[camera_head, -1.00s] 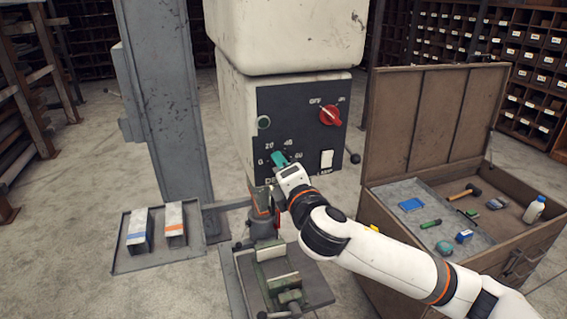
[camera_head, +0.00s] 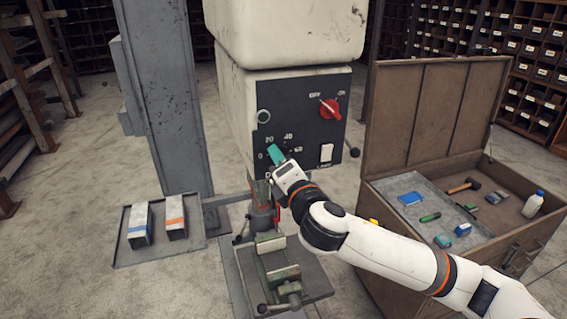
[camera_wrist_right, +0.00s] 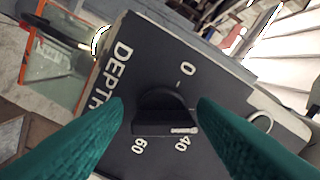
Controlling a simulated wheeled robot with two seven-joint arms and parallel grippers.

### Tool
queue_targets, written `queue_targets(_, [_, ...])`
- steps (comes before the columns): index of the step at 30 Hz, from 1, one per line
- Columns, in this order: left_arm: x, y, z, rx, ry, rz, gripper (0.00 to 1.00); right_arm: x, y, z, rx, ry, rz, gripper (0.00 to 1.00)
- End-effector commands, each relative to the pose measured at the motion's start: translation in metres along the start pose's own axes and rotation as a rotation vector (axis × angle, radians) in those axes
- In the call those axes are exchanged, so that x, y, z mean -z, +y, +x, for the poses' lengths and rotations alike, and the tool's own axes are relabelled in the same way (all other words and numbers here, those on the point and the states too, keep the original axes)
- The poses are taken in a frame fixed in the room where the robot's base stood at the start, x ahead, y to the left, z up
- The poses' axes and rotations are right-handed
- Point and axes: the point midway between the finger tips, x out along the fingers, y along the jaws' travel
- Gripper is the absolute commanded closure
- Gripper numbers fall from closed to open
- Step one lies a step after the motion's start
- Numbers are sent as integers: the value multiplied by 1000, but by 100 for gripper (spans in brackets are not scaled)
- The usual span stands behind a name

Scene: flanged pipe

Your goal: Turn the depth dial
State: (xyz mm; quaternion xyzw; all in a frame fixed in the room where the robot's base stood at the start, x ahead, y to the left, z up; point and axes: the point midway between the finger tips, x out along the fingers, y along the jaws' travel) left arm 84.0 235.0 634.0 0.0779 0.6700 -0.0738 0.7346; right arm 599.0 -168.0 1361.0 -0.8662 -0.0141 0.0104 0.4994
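The depth dial (camera_wrist_right: 163,112) is a black knob with a raised bar and a white pointer mark on the black panel. In the right wrist view the mark lies close to the number 40; 0 and 60 also show. My right gripper (camera_wrist_right: 160,108) is open, with one teal finger on each side of the dial. The right finger comes very near the bar's end; I cannot tell whether it touches. In the head view my right gripper (camera_head: 275,153) is at the lower left of the panel (camera_head: 300,125) and hides the dial. My left gripper is not in view.
A red switch (camera_head: 330,108) and a white lamp switch (camera_head: 326,153) are on the same panel. A vise (camera_head: 275,265) stands below. An open tool chest (camera_head: 420,120) is at the right, near my arm. A tray (camera_head: 125,255) with two boxes lies on the left.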

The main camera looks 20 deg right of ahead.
Motion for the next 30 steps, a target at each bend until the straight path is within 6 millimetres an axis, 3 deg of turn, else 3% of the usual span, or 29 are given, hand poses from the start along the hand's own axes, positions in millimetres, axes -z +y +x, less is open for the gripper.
queue_targets(13, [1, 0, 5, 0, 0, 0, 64, 0, 0, -8, 4, 2, 1, 40])
queue_targets(25, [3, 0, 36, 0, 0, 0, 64, -2, 2, -91, 5, -1, 1, 40])
queue_targets(27, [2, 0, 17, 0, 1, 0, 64, 3, -4, -100, -4, -1, -2, 40])
queue_targets(30, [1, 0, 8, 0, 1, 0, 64, 2, -3, -110, -4, -1, -2, 40])
